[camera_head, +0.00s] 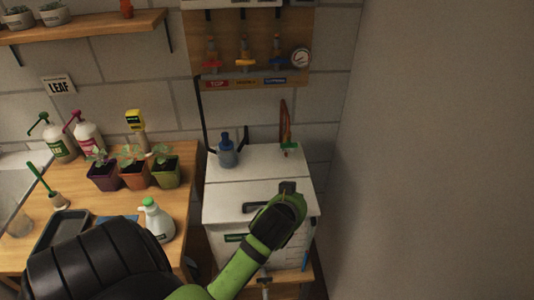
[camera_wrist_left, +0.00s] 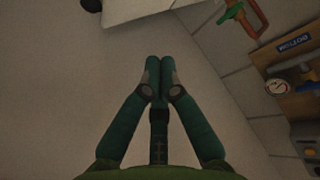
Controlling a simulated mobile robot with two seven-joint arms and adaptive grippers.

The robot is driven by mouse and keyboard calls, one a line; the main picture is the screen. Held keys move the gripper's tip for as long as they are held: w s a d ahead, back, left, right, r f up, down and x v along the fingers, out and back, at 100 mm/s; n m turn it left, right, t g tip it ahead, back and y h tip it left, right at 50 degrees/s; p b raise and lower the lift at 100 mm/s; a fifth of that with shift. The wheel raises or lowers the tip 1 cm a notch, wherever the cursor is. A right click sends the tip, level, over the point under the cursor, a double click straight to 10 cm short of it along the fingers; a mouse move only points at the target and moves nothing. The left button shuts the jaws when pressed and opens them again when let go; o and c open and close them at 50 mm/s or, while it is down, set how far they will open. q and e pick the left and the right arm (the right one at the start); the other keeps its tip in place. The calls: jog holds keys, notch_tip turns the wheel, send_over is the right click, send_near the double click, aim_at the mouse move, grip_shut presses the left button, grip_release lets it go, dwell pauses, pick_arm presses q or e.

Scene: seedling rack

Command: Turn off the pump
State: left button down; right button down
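A small blue-grey unit (camera_head: 227,152), which looks like the pump, stands on the left of the white box's lid. No switch on it can be made out. My left arm reaches in from the bottom, and my left gripper (camera_head: 287,189) is over the front right of the white box (camera_head: 250,160), right of and nearer than the blue-grey unit. In the left wrist view my left gripper (camera_wrist_left: 160,64) has its fingers together, with nothing visible between them. My right gripper is not in view.
A copper-coloured pipe with a green fitting (camera_head: 289,146) rises at the lid's back right. Coloured valves (camera_head: 245,62) and a gauge (camera_head: 300,58) hang on a wall board above.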

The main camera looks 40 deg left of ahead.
pick_arm(q)
jog(key=w+a+r+n+t+y, duration=0.25)
jog(key=w+a+r, duration=0.2)
jog(key=r, duration=0.55)
jog(key=w+a+r+n+t+y, duration=0.1)
jog(key=w+a+r+t+y, duration=0.15)
jog(key=a+r, duration=0.45)
jog(key=a+r+n+y, duration=0.2)
jog(key=r+y, duration=0.2)
jog(key=r, duration=0.7)
jog(key=a+r+n+y, duration=0.2)
jog(key=r+n+y, duration=0.1)
jog(key=r, duration=0.8)
jog(key=shift+a+y, duration=0.35)
jog(key=shift+y, duration=0.55)
jog(key=shift+w+n, duration=0.15)
jog(key=shift+n, duration=0.1)
